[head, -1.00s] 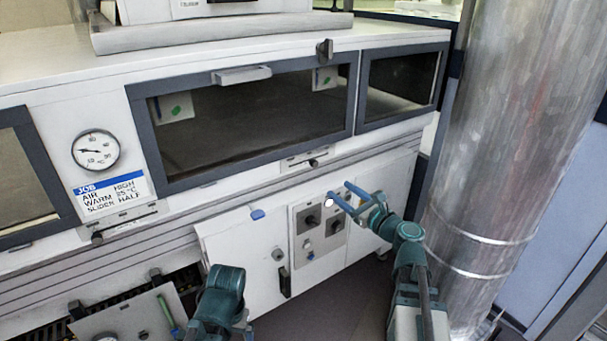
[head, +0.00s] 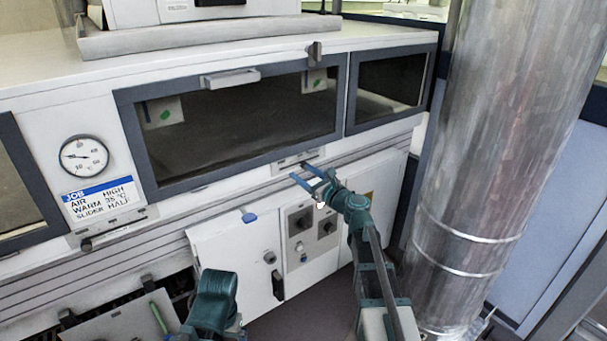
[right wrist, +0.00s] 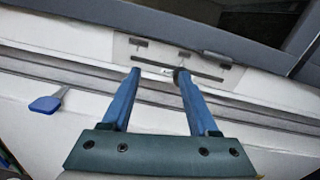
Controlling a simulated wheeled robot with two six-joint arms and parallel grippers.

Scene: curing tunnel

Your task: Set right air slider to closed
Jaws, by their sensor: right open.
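The right air slider is a pale plate (head: 298,158) with a slot, under the wide oven window in the head view. It also shows in the right wrist view (right wrist: 185,52), with small marks above the slot. A dark round knob (right wrist: 178,73) sits around the middle of the slot, close to the tip of the right-hand finger, which partly covers it. Whether they touch I cannot tell. My right gripper (head: 300,171) is open and empty, its blue fingers pointing at the slider; they also show in the right wrist view (right wrist: 159,73). My left gripper is out of view.
A second slider (head: 87,243) lies at the left, under a job card (head: 103,200) and a dial gauge (head: 84,156). A blue tab (head: 250,217) and a knob panel (head: 312,222) are below. A metal duct (head: 480,150) stands at right.

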